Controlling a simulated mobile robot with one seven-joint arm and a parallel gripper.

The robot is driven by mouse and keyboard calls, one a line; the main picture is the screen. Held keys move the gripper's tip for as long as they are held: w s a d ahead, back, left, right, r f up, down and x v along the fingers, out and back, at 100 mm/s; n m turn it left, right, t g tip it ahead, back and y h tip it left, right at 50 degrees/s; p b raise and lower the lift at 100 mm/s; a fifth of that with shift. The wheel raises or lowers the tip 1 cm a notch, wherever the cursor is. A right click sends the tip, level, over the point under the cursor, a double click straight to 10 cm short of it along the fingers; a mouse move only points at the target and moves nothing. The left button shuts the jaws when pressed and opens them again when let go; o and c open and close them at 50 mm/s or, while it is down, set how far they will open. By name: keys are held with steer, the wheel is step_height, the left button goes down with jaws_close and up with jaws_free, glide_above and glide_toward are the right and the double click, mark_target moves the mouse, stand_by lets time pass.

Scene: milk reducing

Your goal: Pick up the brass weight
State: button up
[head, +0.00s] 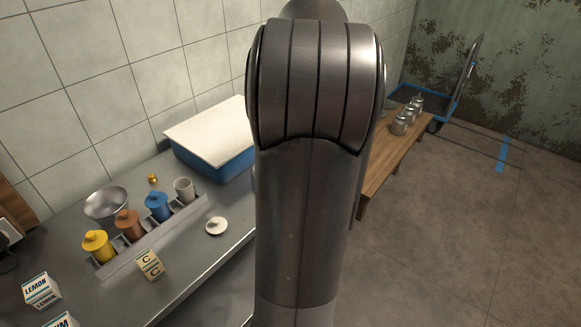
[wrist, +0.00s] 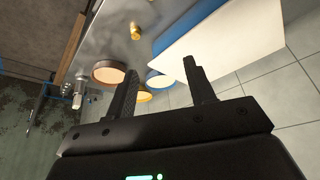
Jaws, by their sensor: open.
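The brass weight (head: 152,178) is a small gold piece on the grey counter near the wall, between the metal bowl and the blue bin. A small gold piece that looks like the same weight (wrist: 135,31) shows at the top of the wrist view, on the grey surface beside the blue bin. My gripper (wrist: 160,72) is open in the wrist view, with its two black fingers apart and nothing held between them. The weight lies beyond the fingertips, apart from them. In the head view my arm hides the gripper.
A metal bowl (head: 106,204) stands beside a rack (head: 150,243) with yellow, orange and blue pots and a grey cup (head: 184,189). A blue bin (head: 215,160) with a pale lid is behind. A white round piece (head: 216,226) and cartons (head: 41,290) lie in front.

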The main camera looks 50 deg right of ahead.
steer(key=f, duration=0.7)
steer(key=w+f, duration=0.1)
steer(key=f, duration=0.6)
steer(key=d+f, duration=0.1)
steer(key=f, duration=0.6)
steer(key=shift+w+f, duration=0.15)
steer(key=shift+w, duration=0.2)
steer(key=shift+d+x, duration=0.2)
steer(key=shift+x, duration=1.25)
steer(key=shift+d+x, duration=0.15)
steer(key=shift+x, duration=1.35)
steer(key=shift+c, duration=0.4)
jaws_close()
